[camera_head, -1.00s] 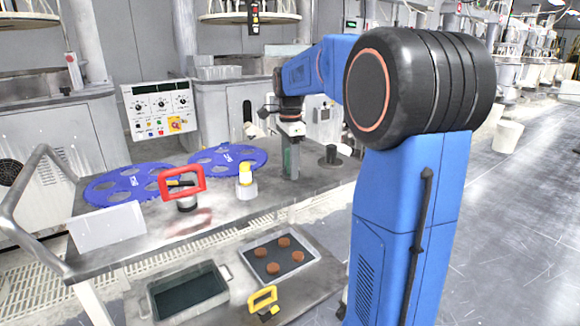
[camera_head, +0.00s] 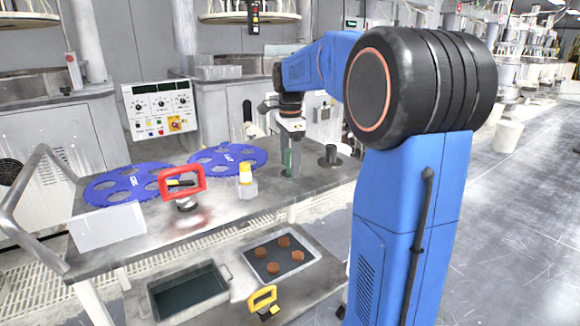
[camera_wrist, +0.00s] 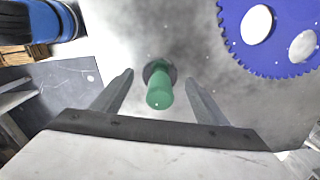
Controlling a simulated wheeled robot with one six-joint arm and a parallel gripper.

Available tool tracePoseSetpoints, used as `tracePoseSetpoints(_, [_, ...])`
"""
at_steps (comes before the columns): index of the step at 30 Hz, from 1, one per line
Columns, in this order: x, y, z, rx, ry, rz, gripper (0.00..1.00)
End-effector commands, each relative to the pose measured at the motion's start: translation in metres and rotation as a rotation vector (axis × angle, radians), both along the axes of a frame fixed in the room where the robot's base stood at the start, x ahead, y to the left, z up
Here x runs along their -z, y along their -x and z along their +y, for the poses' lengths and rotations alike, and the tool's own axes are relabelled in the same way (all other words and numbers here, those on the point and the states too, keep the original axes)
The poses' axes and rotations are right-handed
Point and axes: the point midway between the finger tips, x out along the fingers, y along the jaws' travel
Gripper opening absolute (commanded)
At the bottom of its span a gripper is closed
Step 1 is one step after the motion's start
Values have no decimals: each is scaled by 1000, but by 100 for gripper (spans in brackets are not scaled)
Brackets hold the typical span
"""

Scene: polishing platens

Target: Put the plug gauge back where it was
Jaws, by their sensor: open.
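The plug gauge, with a green handle, stands upright on the bench in the wrist view (camera_wrist: 160,92). Its lower end meets a dark round part, and I cannot tell whether that is a seat or its own base. My gripper (camera_wrist: 162,80) is open, with one finger on each side of the green handle and gaps on both sides. In the head view, my gripper (camera_head: 291,142) points down at the right part of the bench, and the green handle (camera_head: 296,158) shows partly hidden by the fingers.
A dark cylinder (camera_head: 330,156) stands right of my gripper on the bench (camera_head: 235,208). The lower shelf holds trays (camera_head: 190,292).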

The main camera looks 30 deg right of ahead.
Motion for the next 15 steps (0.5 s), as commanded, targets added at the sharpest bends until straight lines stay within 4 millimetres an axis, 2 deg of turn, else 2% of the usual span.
tracePoseSetpoints(9, [-61, 0, 0, 0, 1, -3, 67])
tracePoseSetpoints(15, [-91, 0, 0, 0, 0, -2, 67])
